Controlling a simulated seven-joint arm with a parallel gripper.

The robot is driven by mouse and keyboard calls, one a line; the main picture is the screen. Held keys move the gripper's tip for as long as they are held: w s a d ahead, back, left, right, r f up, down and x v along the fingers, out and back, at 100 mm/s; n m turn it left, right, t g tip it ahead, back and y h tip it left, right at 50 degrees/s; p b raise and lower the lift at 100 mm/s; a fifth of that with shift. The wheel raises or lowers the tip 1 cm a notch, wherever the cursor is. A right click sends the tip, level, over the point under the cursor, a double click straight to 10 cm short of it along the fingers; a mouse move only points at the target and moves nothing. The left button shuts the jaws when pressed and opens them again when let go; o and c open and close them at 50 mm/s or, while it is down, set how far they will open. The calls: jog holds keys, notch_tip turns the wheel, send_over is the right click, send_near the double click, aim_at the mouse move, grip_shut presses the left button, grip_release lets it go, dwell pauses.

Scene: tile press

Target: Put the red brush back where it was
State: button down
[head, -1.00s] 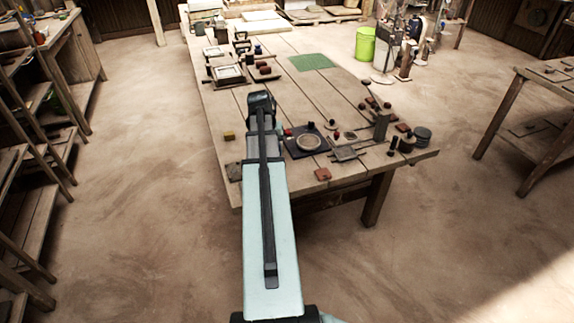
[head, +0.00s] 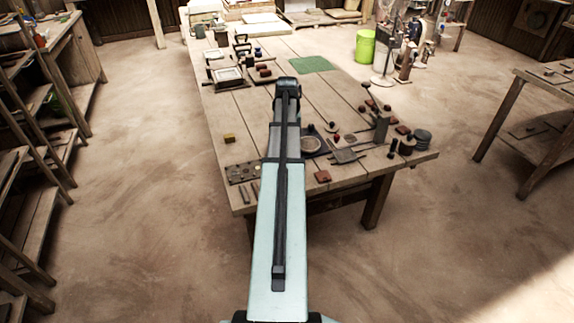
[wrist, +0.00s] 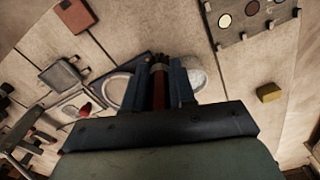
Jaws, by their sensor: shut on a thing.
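In the wrist view my gripper (wrist: 160,80) is shut on the red brush (wrist: 158,92). The red handle stands between the two fingers, with dark bristles just beyond the fingertips. The brush is held over the wooden table, and a white round dish (wrist: 198,80) and a pale ring-shaped plate (wrist: 116,90) show behind the fingers. In the head view the arm's own wrist hides the gripper and the brush. I cannot tell from these frames which spot the brush came from.
The wooden table (head: 262,105) holds a yellow block (head: 229,138), a board with round colour samples (wrist: 258,30), a red tile (head: 322,176) and a small press (head: 382,128) at right. A green mat (head: 310,64) lies farther back. Bare planks lie left of the arm.

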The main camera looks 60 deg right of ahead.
jog(key=shift+f, duration=4.9)
jog(key=shift+f, duration=0.15)
jog(key=c, duration=0.9)
grip_release()
jog(key=shift+c, duration=0.2)
notch_tip(320, 180, up, 12)
jog(key=shift+r, duration=0.2)
